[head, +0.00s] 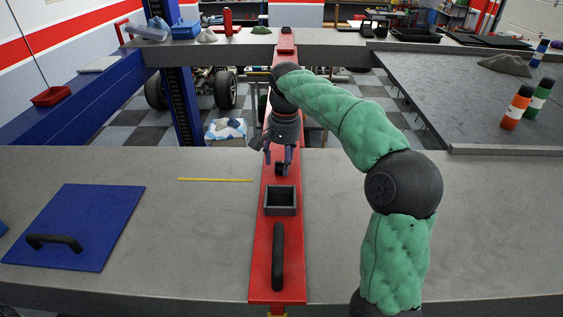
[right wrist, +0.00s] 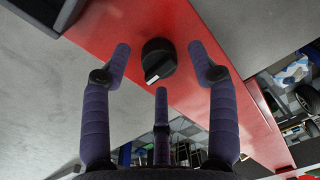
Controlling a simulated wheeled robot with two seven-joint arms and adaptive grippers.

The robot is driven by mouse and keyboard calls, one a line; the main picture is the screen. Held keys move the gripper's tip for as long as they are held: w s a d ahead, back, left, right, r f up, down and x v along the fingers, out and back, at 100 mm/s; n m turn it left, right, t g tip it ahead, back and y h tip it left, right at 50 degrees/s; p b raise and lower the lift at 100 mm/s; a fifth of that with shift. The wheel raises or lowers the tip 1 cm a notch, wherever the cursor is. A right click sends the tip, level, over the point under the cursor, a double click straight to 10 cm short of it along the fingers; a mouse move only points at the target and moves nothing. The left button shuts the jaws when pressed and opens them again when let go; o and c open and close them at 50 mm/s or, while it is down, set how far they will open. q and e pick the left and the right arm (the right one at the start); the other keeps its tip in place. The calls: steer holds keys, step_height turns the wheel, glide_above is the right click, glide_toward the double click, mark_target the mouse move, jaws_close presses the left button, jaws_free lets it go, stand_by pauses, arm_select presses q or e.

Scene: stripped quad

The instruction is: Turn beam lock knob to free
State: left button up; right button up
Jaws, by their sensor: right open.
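The beam lock knob (right wrist: 158,55) is a round black knob with a raised grip and a white mark on one end. It stands on the red beam (head: 263,255), and in the head view the knob (head: 280,169) shows just beyond the grey square box. My right gripper (head: 281,157) reaches down over the beam at the knob. In the right wrist view my right gripper (right wrist: 160,72) is open, with purple fingers on both sides of the knob and one below it. The fingers look apart from the knob. My left gripper is not in view.
A grey open box (head: 280,211) and a black handle (head: 277,258) sit on the beam nearer to me. A blue panel (head: 90,215) with a black handle lies on the grey counter (head: 190,235) at left. A yellow strip (head: 215,180) lies left of the beam.

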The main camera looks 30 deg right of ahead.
steer(key=shift+s+f, duration=0.1)
steer(key=shift+f, duration=0.55)
steer(key=c, duration=1.1)
